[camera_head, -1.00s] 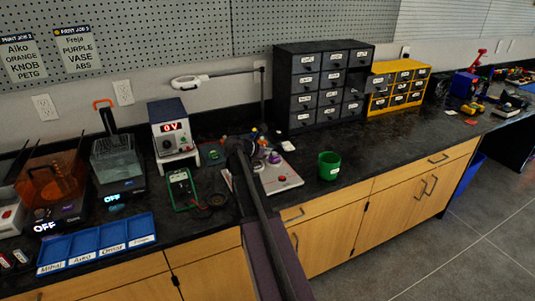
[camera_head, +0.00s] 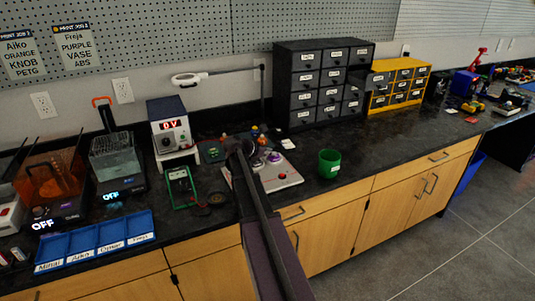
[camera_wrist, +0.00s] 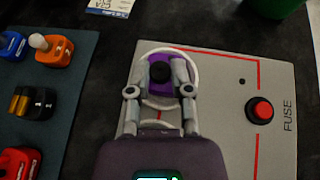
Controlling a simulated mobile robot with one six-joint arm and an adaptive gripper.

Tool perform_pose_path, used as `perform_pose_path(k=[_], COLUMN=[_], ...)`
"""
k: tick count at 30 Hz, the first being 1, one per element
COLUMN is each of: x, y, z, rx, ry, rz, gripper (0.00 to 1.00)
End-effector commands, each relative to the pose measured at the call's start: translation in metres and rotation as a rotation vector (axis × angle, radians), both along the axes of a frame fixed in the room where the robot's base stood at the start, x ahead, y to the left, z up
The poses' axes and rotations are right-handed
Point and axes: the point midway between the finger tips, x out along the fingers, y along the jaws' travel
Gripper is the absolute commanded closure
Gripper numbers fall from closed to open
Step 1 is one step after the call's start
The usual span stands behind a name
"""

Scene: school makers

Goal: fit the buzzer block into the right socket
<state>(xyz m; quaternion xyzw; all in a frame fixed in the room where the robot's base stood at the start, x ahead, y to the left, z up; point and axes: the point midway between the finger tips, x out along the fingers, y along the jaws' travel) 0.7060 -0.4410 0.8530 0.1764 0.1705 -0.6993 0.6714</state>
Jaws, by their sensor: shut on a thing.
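The buzzer block (camera_wrist: 160,88) is purple with a black round top. My gripper (camera_wrist: 160,91) is shut on it, one finger on each side, over the grey circuit board (camera_wrist: 225,145). In the head view the block (camera_head: 275,157) shows as a small purple spot at the board's back part, beside my gripper (camera_head: 262,154). A pale ring shows around the block in the wrist view. The socket under it is hidden, and I cannot tell whether the block is seated. The board has red lines and a red fuse button (camera_wrist: 262,110) to the right.
Left of the board in the wrist view, a dark mat (camera_wrist: 75,85) carries an orange block (camera_wrist: 55,52), a black block (camera_wrist: 40,104) and others. A green cup (camera_head: 329,164) stands right of the board. A green-framed meter (camera_head: 181,188) lies to its left. Drawer cabinets stand behind.

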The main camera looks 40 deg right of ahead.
Motion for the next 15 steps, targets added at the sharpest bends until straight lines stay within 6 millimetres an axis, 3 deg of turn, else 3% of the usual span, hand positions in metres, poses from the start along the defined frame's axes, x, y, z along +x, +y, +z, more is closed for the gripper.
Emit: perform_pose_path(k=[1, 2, 3, 15], x=[0.0001, 0.0001, 0.0001, 0.0001], y=[0.0001, 0.0001, 0.0001, 0.0010], z=[-0.0014, -0.0013, -0.0008, -0.0001], rx=[0.000, 0.000, 0.000, 0.000], ry=[0.000, 0.000, 0.000, 0.000], rz=[0.000, 0.000, 0.000, 0.000], gripper=[1.00, 0.70, 0.58, 0.58])
